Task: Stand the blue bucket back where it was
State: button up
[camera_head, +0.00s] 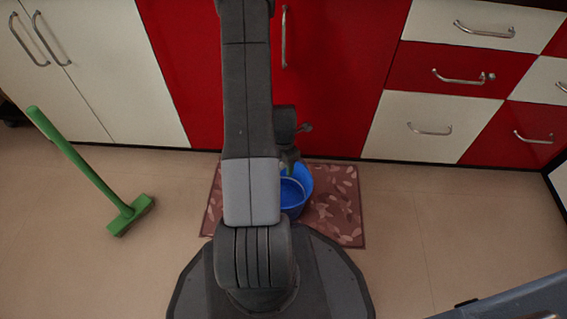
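The blue bucket (295,190) stands on a brown leaf-patterned mat (340,210) in front of the red cabinet door. My arm hides its left part. My gripper (289,160) is at the bucket's far upper rim, partly hidden behind my arm. Its fingers are too small and covered to tell whether they are open or shut on the rim. The bucket looks upright, and I cannot tell whether its base touches the mat.
A green broom (90,175) stands tilted on the tiled floor at the left. White and red cabinets (330,70) with metal handles line the back. A grey-blue surface (525,302) cuts into the lower right corner. Floor at the right of the mat is clear.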

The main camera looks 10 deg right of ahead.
jog(key=shift+r, duration=0.15)
dwell(0.4)
jog(key=shift+r+p, duration=2.75)
jog(key=shift+r, duration=1.05)
notch_tip(320, 180, up, 14)
jog(key=p, duration=0.5)
jog(key=shift+f, duration=0.1)
notch_tip(320, 180, down, 14)
jog(key=b, duration=0.5)
jog(key=shift+f, duration=0.2)
jog(key=shift+r, duration=0.1)
